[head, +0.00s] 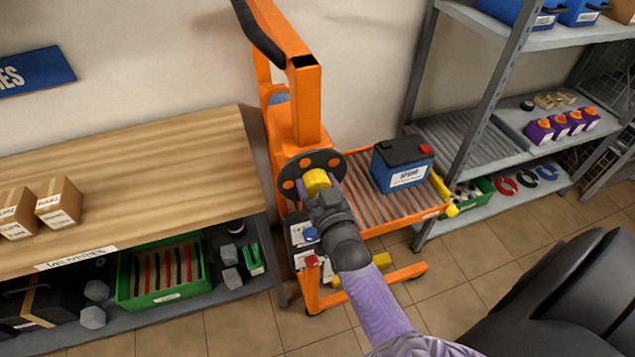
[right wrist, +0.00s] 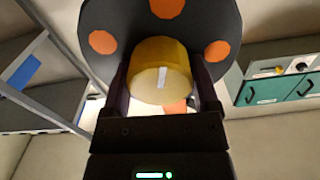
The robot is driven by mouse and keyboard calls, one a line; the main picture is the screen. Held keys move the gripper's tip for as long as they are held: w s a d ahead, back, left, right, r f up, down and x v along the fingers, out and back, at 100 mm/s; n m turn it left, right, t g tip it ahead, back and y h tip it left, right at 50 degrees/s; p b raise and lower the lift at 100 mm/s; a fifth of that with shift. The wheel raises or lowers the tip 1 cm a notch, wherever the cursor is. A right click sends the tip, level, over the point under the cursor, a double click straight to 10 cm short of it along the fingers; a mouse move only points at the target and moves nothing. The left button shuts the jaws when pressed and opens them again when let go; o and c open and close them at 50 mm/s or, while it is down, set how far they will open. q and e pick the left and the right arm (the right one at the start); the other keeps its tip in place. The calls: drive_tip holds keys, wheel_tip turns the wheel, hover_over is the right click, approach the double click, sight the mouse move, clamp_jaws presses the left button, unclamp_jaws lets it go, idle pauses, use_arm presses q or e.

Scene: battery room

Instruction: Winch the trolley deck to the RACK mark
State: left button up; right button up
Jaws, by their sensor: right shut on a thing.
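The orange trolley (head: 303,107) stands between the bench and the shelf rack. Its roller deck (head: 375,200) carries a blue battery (head: 402,166) with a dark top and a red terminal cap. The black winch wheel with orange spots (head: 289,184) faces me on the trolley's mast, and the wheel fills the top of the right wrist view (right wrist: 203,25). My right gripper (head: 321,190) is shut on the wheel's yellow knob (right wrist: 160,72), with a finger on each side. No RACK mark can be read in these views. My left gripper is not in view.
A wooden bench (head: 150,170) with boxes stands at the left, with a green crate (head: 126,283) on its lower shelf. A grey shelf rack (head: 462,115) stands right of the deck. A yellow piece (head: 440,188) sits at the deck's right edge.

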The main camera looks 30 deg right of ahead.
idle(0.4)
drive_tip(key=o, duration=1.1)
drive_tip(key=p+v, duration=0.1)
drive_tip(key=v, duration=0.9)
